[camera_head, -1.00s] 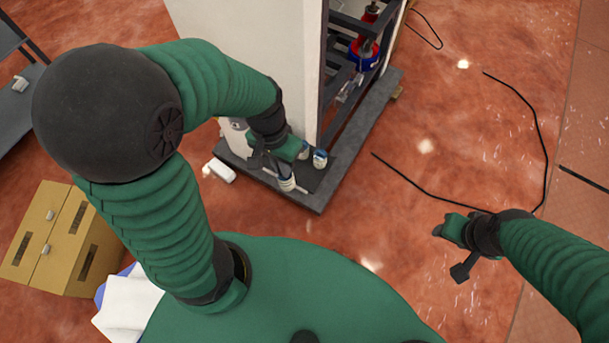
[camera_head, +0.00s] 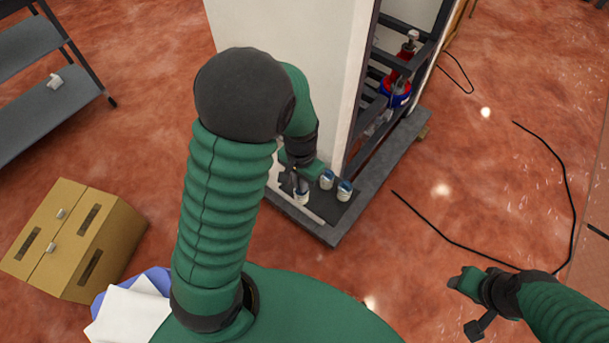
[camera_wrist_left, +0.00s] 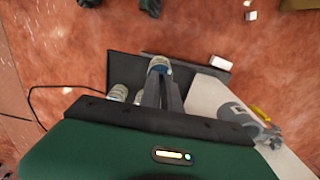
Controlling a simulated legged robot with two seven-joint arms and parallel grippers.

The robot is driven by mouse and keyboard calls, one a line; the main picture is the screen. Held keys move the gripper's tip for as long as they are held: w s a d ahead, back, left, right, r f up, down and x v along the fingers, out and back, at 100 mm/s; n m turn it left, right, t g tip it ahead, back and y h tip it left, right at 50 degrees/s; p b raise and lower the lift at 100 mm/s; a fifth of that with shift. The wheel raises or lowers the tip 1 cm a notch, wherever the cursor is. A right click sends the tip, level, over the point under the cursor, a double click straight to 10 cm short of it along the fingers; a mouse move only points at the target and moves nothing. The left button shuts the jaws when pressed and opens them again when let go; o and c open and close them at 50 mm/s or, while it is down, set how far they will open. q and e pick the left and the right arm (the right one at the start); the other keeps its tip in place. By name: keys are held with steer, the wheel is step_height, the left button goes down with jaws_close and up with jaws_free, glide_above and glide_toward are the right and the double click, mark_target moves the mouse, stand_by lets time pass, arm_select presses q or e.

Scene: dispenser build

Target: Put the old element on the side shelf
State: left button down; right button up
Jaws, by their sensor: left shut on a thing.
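My left gripper (camera_head: 297,180) is shut on a white-and-blue cylindrical element (camera_head: 302,197), beside the front corner of the dispenser cabinet (camera_head: 285,60). In the left wrist view the element (camera_wrist_left: 160,65) sits at the tips of the gripper fingers (camera_wrist_left: 162,85). Two similar elements (camera_head: 327,179) (camera_head: 344,191) stand on the dark base ledge (camera_head: 335,220) to the right of it.
A cardboard box (camera_head: 75,235) stands at the lower left, near white-and-blue cloth or paper (camera_head: 130,310). Black cables (camera_head: 430,228) lie on the floor at the right. A white block (camera_wrist_left: 221,62) is near the base. Floor between shelf and cabinet is clear.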

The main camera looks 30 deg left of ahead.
arm_select(q)
steer(key=w+f, duration=0.1)
steer(key=w, duration=0.1)
steer(key=w+a+f+b, duration=0.1)
steer(key=f, duration=0.1)
steer(key=shift+w+f+b, duration=0.2)
steer(key=shift+w+b, duration=0.1)
steer(key=shift+w, duration=0.1)
steer(key=shift+f, duration=0.25)
steer(key=shift+a, duration=0.15)
arm_select(e)
steer(key=shift+d+f, duration=0.2)
steer(key=shift+f, duration=0.7)
arm_select(q)
steer(key=c, duration=1.6)
jaws_free()
arm_select(e)
steer(key=shift+d, duration=0.1)
